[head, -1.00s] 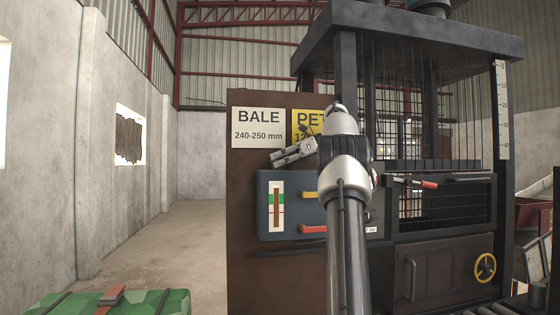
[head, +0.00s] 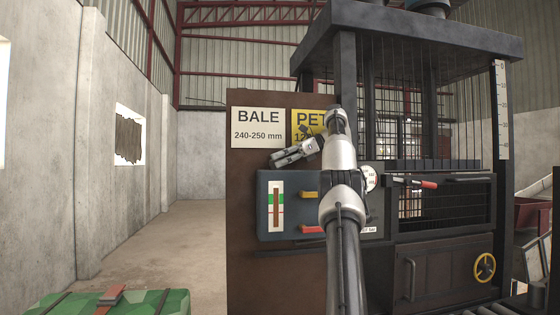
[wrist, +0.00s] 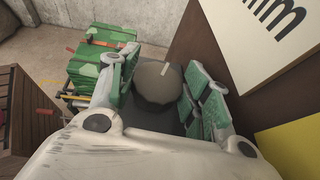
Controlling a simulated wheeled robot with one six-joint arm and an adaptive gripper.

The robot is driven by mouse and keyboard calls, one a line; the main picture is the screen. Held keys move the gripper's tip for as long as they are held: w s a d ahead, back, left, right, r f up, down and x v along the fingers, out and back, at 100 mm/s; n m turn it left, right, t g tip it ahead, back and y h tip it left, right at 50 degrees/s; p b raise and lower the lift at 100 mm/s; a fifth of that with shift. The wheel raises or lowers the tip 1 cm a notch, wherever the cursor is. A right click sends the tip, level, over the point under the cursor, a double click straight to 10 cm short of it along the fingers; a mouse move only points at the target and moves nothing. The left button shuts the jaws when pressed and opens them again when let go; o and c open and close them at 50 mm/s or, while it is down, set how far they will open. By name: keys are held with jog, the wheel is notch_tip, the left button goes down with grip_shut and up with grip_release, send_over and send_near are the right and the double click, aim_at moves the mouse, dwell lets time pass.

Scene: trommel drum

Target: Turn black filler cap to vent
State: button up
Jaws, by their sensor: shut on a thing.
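The black filler cap (wrist: 158,85) shows in the wrist view as a round, dark grey-brown top with a short pale mark near its upper right edge. My gripper (wrist: 163,92) has its green-padded fingers on either side of the cap and is shut on it. In the head view my gripper (head: 284,157) is just above the top of the dark blue box (head: 263,205). I cannot make out the cap there. No vent marking is readable in either view.
A brown panel (head: 241,270) with a white BALE sign (head: 258,122) and a yellow PET sign (head: 304,115) stands close behind my gripper. The box front has a level gauge (head: 276,206), a yellow handle and a red handle. Floor at left is open beyond a green bale (head: 165,302).

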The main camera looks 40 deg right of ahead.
jog(key=o, duration=1)
jog(key=shift+r+t, duration=0.1)
jog(key=shift+t, duration=0.2)
